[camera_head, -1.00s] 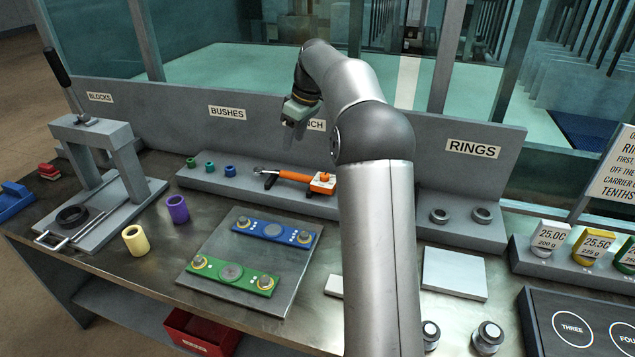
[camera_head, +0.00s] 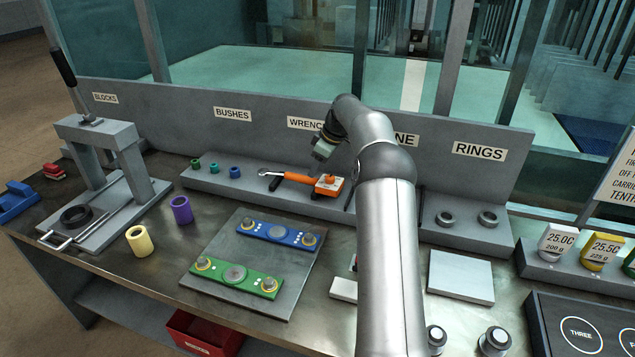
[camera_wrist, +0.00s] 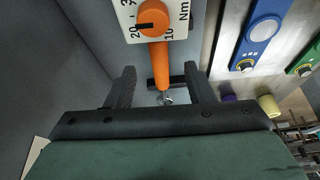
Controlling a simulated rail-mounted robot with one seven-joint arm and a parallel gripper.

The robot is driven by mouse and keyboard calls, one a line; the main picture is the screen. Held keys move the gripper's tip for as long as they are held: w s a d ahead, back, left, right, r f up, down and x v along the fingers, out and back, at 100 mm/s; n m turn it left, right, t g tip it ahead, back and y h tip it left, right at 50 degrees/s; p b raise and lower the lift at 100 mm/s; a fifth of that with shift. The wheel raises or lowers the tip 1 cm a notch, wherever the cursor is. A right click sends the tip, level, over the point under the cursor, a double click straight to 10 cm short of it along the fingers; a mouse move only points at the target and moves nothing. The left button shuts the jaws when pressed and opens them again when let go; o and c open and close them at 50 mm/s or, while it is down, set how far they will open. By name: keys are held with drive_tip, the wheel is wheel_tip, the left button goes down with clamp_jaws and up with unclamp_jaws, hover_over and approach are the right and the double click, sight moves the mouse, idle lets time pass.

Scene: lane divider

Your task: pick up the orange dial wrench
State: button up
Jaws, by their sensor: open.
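The orange dial wrench (camera_head: 302,181) lies on the grey shelf under the WRENCH label, with its silver head to the left and its white dial block to the right. In the wrist view its orange handle (camera_wrist: 160,66) runs down toward the space between my fingers, with the dial block at the top. My gripper (camera_wrist: 160,88) is open, one finger on each side of the handle's line, and holds nothing. In the head view my gripper (camera_head: 321,158) is above the wrench near its dial end. I cannot tell the exact height gap.
Small green and blue bushes (camera_head: 213,168) stand left of the wrench on the shelf, and metal rings (camera_head: 487,219) to the right. The upright back panel (camera_head: 270,125) rises close behind. A plate with blue (camera_head: 277,233) and green bars (camera_head: 238,278) lies in front.

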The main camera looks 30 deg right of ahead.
sight(297, 178)
drive_tip(key=shift+p+x, duration=0.85)
drive_tip(key=shift+x, duration=2.05)
drive_tip(key=shift+d+r, duration=0.1)
drive_tip(key=shift+d, duration=0.05)
clamp_jaws()
